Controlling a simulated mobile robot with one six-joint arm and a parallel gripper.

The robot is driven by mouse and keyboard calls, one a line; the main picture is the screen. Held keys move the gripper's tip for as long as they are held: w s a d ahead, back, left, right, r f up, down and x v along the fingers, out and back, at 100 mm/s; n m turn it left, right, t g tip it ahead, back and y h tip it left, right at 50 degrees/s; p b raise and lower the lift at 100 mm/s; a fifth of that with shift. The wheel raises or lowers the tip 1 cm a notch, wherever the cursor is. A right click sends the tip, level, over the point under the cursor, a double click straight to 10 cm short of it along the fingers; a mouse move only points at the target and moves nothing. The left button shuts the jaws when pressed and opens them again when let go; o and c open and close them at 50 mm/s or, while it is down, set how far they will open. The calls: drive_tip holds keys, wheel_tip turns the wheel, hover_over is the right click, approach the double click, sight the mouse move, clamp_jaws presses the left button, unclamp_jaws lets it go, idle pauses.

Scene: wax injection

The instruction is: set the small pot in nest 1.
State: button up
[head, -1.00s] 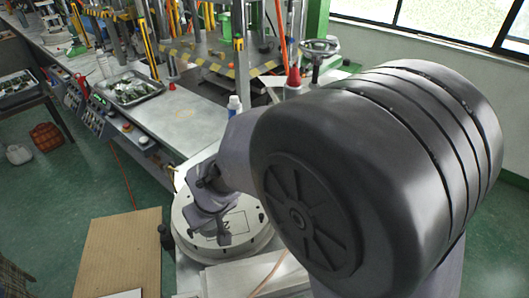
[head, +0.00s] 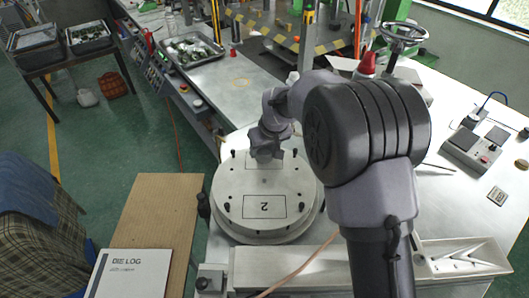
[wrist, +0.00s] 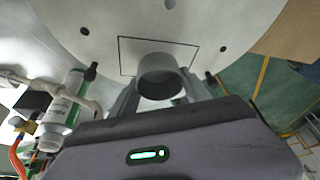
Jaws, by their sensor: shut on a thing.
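The small pot (wrist: 160,77) is a grey metal cup, held between the two fingers of my gripper (wrist: 161,94) in the wrist view. Its rim overlaps a black-outlined rectangle (wrist: 125,57) on the round plate; I cannot tell whether the pot touches the plate. In the head view, my gripper (head: 264,157) is over the far side of the pale round plate (head: 236,186), at the far outlined rectangle (head: 262,183). The pot is hard to make out there. The nearer rectangle is marked 2 (head: 265,207). No number is readable on the far one.
Several dark pegs stand on the plate. A white and green bottle (wrist: 66,100) is beside my gripper in the wrist view. A tray of parts (head: 190,50) lies on the far bench. A die log (head: 135,275) lies on the brown board at front left.

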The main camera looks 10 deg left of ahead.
drive_tip(key=shift+f, duration=0.8)
drive_tip(key=shift+r, duration=0.15)
drive_tip(key=o, duration=1.4)
drive_tip(key=shift+f, duration=0.2)
